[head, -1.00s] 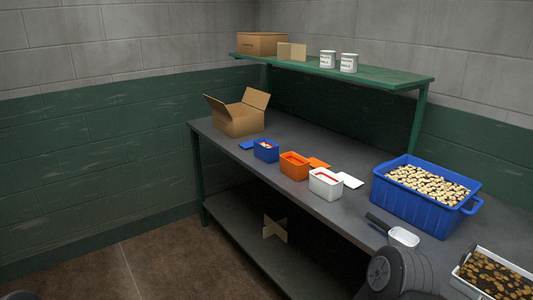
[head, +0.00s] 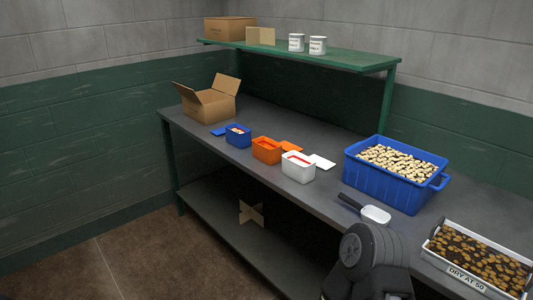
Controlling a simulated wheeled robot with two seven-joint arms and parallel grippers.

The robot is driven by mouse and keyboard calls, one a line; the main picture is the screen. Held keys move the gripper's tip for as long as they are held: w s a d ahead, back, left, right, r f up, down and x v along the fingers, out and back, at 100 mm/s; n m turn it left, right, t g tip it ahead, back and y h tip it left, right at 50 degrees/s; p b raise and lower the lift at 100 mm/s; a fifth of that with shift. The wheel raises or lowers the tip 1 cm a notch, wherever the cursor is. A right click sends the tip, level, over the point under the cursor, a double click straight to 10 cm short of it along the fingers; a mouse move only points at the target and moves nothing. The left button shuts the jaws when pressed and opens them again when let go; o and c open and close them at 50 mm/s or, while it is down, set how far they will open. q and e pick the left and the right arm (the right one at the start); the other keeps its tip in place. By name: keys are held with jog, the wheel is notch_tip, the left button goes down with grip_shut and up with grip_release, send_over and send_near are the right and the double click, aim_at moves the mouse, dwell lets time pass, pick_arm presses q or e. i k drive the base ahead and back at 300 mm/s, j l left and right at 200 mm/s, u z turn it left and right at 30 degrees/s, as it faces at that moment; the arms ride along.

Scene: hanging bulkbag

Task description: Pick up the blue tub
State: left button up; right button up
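The small blue tub (head: 238,136) stands upright on the grey bench, left of the orange tub (head: 267,151). It is open at the top and some pale and reddish contents show inside. A flat blue lid (head: 219,132) lies on the bench just left of it. Neither gripper is in view. A dark grey rounded part of my own arm shows at the bottom right, in front of the bench and well away from the blue tub.
A white tub (head: 298,167) stands right of the orange one. A large blue crate (head: 353,175) of pale pieces, a scoop (head: 374,214) and a tray labelled "DRY AT 50" (head: 467,277) are farther right. An open cardboard box (head: 211,106) stands behind. A green shelf (head: 340,59) overhangs the back.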

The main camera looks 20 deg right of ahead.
aim_at(239, 135)
jog(key=i+j+z, duration=0.2)
jog(key=i+j, duration=0.15)
jog(key=i, duration=0.15)
jog(key=i+j+z, duration=0.25)
jog(key=i+j, duration=0.15)
jog(key=i+j+z, duration=0.2)
jog(key=i+j, duration=0.3)
jog(key=i+j+z, duration=0.2)
jog(key=i+j, duration=0.2)
jog(key=j, duration=0.15)
jog(key=i+j+z, duration=0.25)
jog(key=j, duration=0.35)
jog(key=i, duration=0.1)
